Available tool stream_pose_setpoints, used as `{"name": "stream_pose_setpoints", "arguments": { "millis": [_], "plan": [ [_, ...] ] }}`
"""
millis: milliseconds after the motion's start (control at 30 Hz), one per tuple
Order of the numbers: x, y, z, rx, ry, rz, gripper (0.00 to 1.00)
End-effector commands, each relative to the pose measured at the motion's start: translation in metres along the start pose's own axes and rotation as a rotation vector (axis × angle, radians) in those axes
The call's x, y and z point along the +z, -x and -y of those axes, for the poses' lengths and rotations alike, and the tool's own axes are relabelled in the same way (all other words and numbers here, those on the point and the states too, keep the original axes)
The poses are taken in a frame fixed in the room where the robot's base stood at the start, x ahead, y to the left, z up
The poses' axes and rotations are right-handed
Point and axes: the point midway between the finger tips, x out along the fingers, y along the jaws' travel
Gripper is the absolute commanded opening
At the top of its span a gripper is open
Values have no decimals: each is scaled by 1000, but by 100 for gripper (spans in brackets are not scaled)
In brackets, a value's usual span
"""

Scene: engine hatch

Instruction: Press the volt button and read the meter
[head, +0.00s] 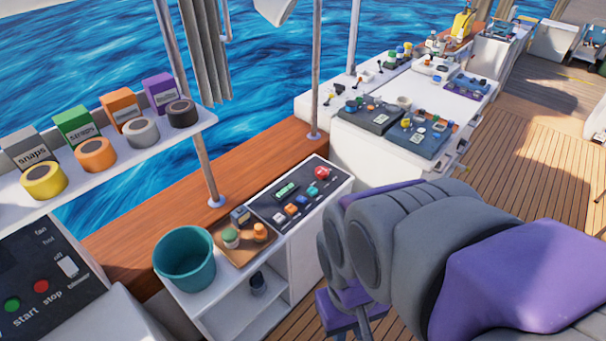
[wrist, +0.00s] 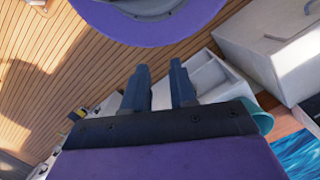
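A dark control panel (head: 297,195) lies on top of a white cabinet in the head view. The labels and the reading are too small to make out, so I cannot tell which button is volt. My gripper (wrist: 159,85) shows in the wrist view with its two dark fingers apart and nothing between them. It is away from the panel, above the deck side of the cabinet.
A teal bucket (head: 184,262) and a wooden tray (head: 232,256) with small jars stand left of the panel. A start/stop panel (head: 40,280) is at far left, below a shelf (head: 110,150) with boxes and rolls. A post (head: 205,170) rises behind. Wooden deck (head: 530,150) is open at right.

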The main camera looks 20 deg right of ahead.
Motion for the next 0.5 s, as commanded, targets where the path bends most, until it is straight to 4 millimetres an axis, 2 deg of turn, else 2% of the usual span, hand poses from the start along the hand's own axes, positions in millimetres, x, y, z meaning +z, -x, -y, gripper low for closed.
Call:
{"name": "stream_pose_setpoints", "arguments": {
  "millis": [33,267,500],
  "plan": [
    [0,0,0,0,0,0,21],
    [0,0,0,0,0,0,0],
    [0,0,0,0,0,0,0]
  ]
}}
